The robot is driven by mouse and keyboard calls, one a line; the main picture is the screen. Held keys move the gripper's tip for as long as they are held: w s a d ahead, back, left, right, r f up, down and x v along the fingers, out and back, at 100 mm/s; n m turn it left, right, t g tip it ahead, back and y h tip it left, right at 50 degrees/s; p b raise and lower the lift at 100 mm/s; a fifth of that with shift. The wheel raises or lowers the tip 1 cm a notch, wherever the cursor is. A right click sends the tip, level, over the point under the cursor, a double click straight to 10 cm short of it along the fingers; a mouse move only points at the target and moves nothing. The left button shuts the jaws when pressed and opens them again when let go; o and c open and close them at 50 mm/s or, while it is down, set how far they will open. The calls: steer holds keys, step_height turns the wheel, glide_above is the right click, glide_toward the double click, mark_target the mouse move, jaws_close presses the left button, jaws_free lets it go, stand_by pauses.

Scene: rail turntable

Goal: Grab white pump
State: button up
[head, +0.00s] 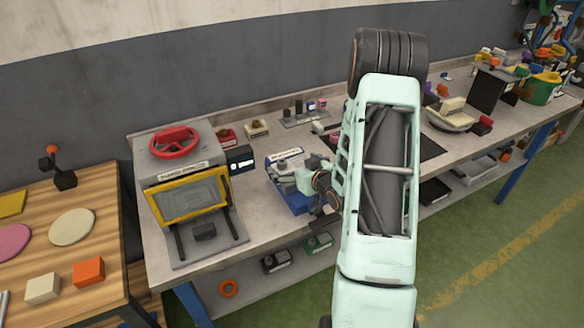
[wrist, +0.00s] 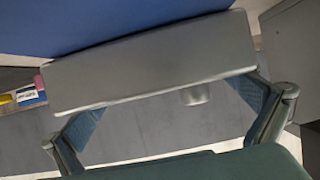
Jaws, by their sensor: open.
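A small cream-white unit with a labelled base (head: 257,129), which looks like the white pump, sits at the back of the grey bench, right of a similar red unit (head: 227,138). My gripper (head: 288,178) is over a blue item or bin (head: 292,200) in front of it, which it partly hides. In the wrist view my gripper (wrist: 170,108) has its two fingers spread wide. A long grey bar-like part (wrist: 150,62) crosses in front of them, with a blue surface (wrist: 90,22) beyond. I cannot tell whether anything touches the fingers. The white unit is not clearly visible in the wrist view.
A press-like machine with a red wheel (head: 174,142) and yellow frame stands left of my gripper. Black (head: 277,262) and green (head: 318,243) units sit on the lower shelf. My arm hides part of the bench. A cream unit (head: 452,105) rests on a round dish farther right.

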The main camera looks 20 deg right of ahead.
steer(key=shift+c, duration=0.4)
steer(key=c, duration=1.3)
steer(key=shift+r, duration=0.1)
steer(key=shift+c, duration=0.3)
steer(key=shift+w+r, duration=0.1)
steer(key=shift+r, duration=0.05)
